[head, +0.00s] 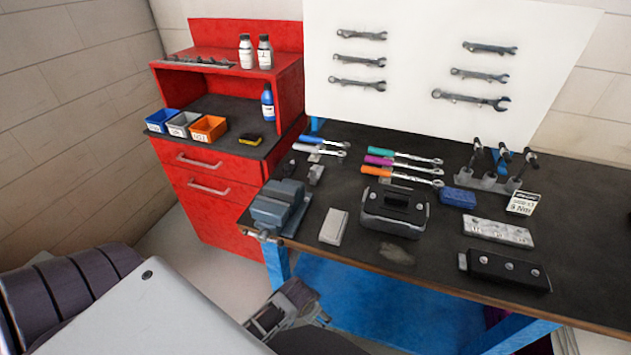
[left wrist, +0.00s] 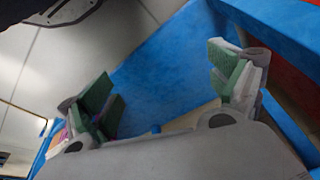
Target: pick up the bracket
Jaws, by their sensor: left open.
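No part on the bench can be named as the bracket with certainty. A silver plate with holes (head: 497,232) lies at the bench's right, and a black bar with bolt heads (head: 508,270) lies in front of it. My left gripper (head: 285,308) is below and in front of the bench's front edge, near the vise. In the left wrist view its jaws (left wrist: 165,95) stand wide apart with nothing between the green pads. No bracket is recognisable in that view. My right gripper is not in view.
The workbench (head: 400,270) has a wooden front edge and blue legs. A grey vise (head: 278,205), a pale block (head: 334,226) and a black case (head: 395,212) stand near its left front. Ratchets and a small rack are behind. A red cabinet (head: 225,190) stands left.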

